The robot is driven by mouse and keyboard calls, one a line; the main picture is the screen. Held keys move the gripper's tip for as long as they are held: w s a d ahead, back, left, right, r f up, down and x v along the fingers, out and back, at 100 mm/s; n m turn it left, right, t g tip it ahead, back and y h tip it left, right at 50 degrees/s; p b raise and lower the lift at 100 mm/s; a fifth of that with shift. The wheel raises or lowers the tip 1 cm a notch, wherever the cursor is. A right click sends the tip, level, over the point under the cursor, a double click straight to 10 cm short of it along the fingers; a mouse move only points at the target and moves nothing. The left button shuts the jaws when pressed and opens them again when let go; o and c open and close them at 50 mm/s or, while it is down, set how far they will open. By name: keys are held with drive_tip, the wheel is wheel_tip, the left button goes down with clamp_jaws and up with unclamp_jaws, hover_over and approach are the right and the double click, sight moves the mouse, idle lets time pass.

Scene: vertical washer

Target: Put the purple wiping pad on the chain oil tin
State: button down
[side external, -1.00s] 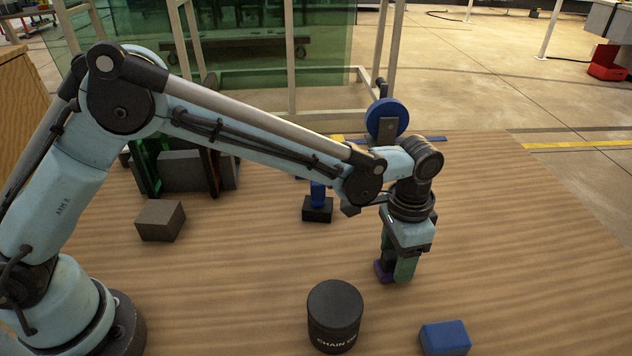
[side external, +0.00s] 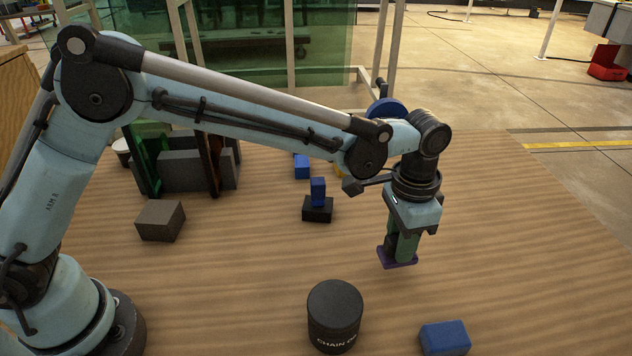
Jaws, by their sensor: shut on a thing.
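The purple wiping pad (side external: 399,262) is a flat purple piece at the lower end of my gripper (side external: 401,250). My gripper is shut on it and holds it above the wooden table; the green fingers hide part of the pad. The chain oil tin (side external: 335,316) is a black upright cylinder with pale lettering on its side, near the front edge of the view. Its flat top is bare. The gripper and pad are behind the tin and to its right, apart from it.
A blue block (side external: 444,338) lies right of the tin. A small blue block (side external: 318,190) stands on a black block (side external: 317,209) further back. A grey-brown block (side external: 160,221) and a dark rack (side external: 185,170) are at the left. The table between tin and pad is clear.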

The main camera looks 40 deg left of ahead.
drive_tip(key=s+d+r, duration=0.5)
drive_tip(key=s+r, duration=0.3)
drive_tip(key=s, duration=0.4)
drive_tip(key=s+a+r+n, duration=0.2)
drive_tip(key=s+r+n, duration=0.2)
drive_tip(key=s, duration=0.3)
drive_tip(key=s+a+r+n, duration=0.1)
drive_tip(key=s+r+n, duration=0.3)
drive_tip(key=s, duration=0.3)
hover_over(335, 302)
wheel_tip(335, 302, down, 7)
drive_tip(key=shift+s, duration=0.1)
drive_tip(key=shift+f, duration=2.1)
drive_tip(key=shift+f, duration=0.1)
drive_tip(key=c, duration=0.8)
unclamp_jaws()
